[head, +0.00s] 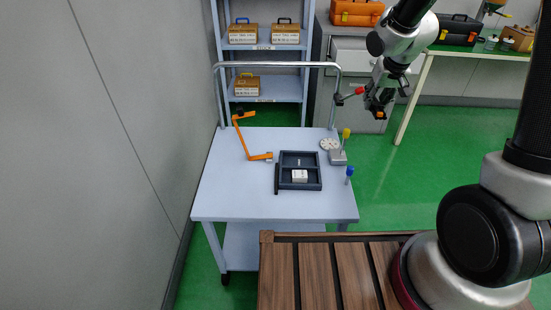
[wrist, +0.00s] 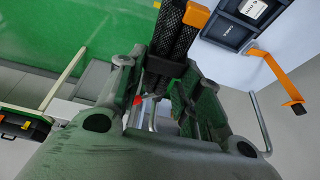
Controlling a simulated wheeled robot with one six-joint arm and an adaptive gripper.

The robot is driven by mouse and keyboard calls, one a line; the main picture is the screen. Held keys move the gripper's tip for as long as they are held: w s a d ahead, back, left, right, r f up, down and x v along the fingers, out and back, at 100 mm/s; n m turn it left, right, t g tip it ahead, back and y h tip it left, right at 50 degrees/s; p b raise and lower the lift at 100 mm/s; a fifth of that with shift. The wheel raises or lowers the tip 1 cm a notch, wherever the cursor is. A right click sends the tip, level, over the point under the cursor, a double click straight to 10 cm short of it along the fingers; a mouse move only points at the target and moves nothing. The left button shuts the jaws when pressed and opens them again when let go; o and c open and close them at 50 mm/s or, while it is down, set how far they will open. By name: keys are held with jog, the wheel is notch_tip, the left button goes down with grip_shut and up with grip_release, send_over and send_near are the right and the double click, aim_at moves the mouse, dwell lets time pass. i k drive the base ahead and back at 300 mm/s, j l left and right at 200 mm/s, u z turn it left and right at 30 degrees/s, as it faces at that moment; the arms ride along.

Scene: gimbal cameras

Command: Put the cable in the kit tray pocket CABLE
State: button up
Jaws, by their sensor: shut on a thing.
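My gripper (head: 378,100) is raised at the upper right in the head view, off the right side of the table. It is shut on the cable, a black braided bundle with an orange piece. The cable (wrist: 173,40) fills the upper middle of the wrist view, between the fingers (wrist: 172,75); in the head view its orange piece (head: 380,114) shows below the gripper. The dark kit tray (head: 311,187) lies on the table, well apart from the cable.
A white box (head: 299,176) sits in the tray's front part. The table (head: 225,193) also bears an orange jointed arm (head: 245,138), a pale round disc (head: 329,144), a grey block (head: 337,158) with a yellow-topped tool, and a blue-topped piece (head: 349,172). A metal rail (head: 275,65) rises behind.

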aim_at(300, 163)
jog(key=i+j, duration=0.1)
jog(key=j, duration=0.2)
jog(key=i+j, duration=0.1)
jog(key=j, duration=0.25)
jog(key=i+j, duration=0.15)
jog(key=j, duration=0.15)
jog(key=i+j, duration=0.1)
jog(key=j, duration=0.25)
